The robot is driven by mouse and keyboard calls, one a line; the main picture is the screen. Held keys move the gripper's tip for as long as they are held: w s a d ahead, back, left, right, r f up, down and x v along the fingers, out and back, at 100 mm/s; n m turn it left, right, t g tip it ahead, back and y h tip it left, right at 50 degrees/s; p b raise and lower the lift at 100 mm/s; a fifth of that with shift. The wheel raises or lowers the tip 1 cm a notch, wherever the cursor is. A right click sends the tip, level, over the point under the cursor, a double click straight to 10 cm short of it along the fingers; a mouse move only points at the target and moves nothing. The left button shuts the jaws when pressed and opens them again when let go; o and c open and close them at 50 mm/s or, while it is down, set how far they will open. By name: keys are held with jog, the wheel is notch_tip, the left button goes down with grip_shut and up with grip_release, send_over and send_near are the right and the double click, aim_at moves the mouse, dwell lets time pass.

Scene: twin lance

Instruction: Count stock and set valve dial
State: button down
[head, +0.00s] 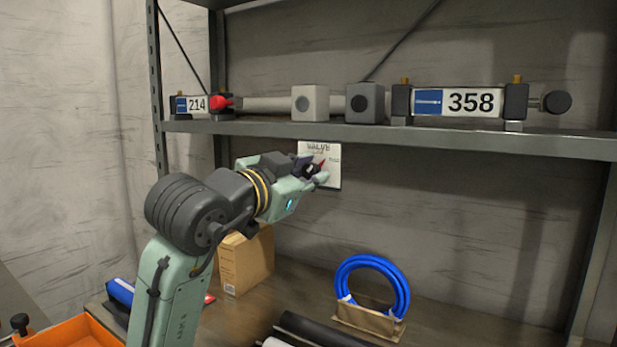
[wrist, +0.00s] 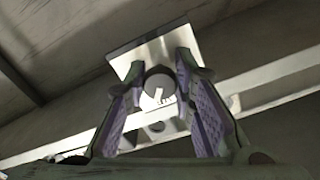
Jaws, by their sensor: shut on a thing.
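The valve panel (head: 331,150) is a white plate marked "VALVE", hung just below the shelf in the head view. My gripper (head: 314,171) reaches it from the left and covers much of its face. My gripper is shut on the dial. Its exact setting and the panel's small marks cannot be read.
The shelf (head: 450,138) above holds signs "214" (head: 197,104) and "358" (head: 470,102), a red knob (head: 221,102), a light box (head: 310,103) and a dark box (head: 365,103). Below are a cardboard box (head: 246,260), a blue hose coil (head: 402,290) and an orange bin (head: 80,332).

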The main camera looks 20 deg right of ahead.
jog(key=shift+m+b, duration=0.35)
jog(key=shift+m, duration=1.75)
jog(key=c, duration=1.3)
grip_release()
jog(key=shift+c, duration=0.2)
jog(key=shift+a, duration=0.1)
jog(key=v, duration=1.2)
